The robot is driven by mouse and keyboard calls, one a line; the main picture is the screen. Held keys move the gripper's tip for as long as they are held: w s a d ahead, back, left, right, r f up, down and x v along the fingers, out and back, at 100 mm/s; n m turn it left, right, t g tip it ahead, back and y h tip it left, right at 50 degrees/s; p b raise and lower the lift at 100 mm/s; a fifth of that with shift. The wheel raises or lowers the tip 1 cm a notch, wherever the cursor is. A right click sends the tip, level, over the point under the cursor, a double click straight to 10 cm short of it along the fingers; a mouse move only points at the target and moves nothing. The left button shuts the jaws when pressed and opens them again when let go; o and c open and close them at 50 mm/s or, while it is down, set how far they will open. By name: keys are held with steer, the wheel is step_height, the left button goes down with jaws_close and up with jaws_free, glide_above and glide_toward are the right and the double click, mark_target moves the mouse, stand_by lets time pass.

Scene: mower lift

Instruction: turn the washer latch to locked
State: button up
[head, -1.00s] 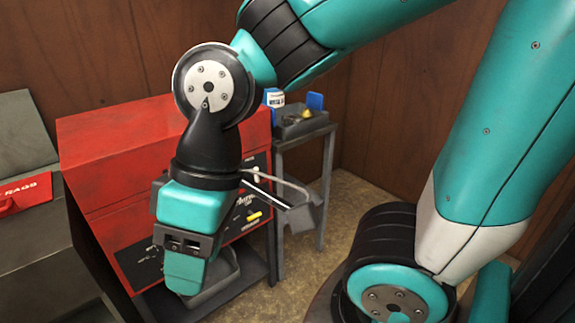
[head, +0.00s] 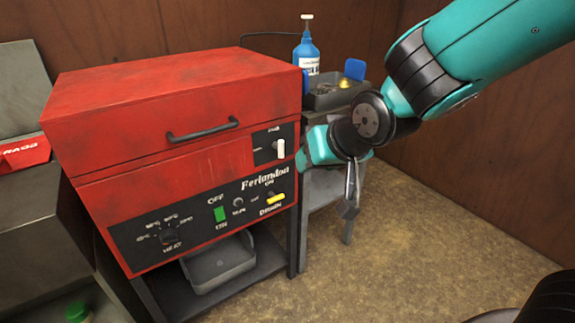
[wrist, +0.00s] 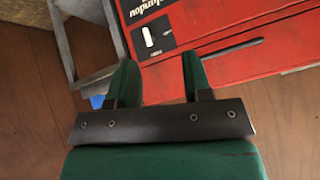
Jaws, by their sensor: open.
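The red parts washer (head: 180,110) stands at the left of the head view with its lid down. Its latch (head: 280,149) is a small white lever on a black plate at the upper right of the front, standing roughly upright in the picture. The plate's lettering is too small to read. The latch also shows in the wrist view (wrist: 149,37), ahead of the fingers and apart from them. My gripper (wrist: 158,75) is open and empty, its two green fingers spread. In the head view my gripper (head: 301,160) is just right of the latch, its tips partly hidden.
A lid handle (head: 203,131) sticks out left of the latch. Below are a yellow drain lever (head: 275,199), a green switch (head: 219,214) and a heat knob (head: 168,236). A side stand holds a grey tray (head: 335,98) and a blue bottle (head: 306,55).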

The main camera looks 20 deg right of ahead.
steer(key=w+d+f+m+t+h+b, duration=0.1)
steer(key=w+d+f+t+h+b, duration=0.15)
steer(key=w+f+t+b, duration=0.45)
steer(key=n+t+y+p, duration=0.1)
steer(key=n+t+y, duration=0.1)
steer(key=t, duration=0.1)
glide_toward(282, 143)
steer(key=w, duration=0.7)
steer(key=w+a, duration=0.1)
steer(key=w, duration=0.3)
steer(key=shift+p, duration=0.4)
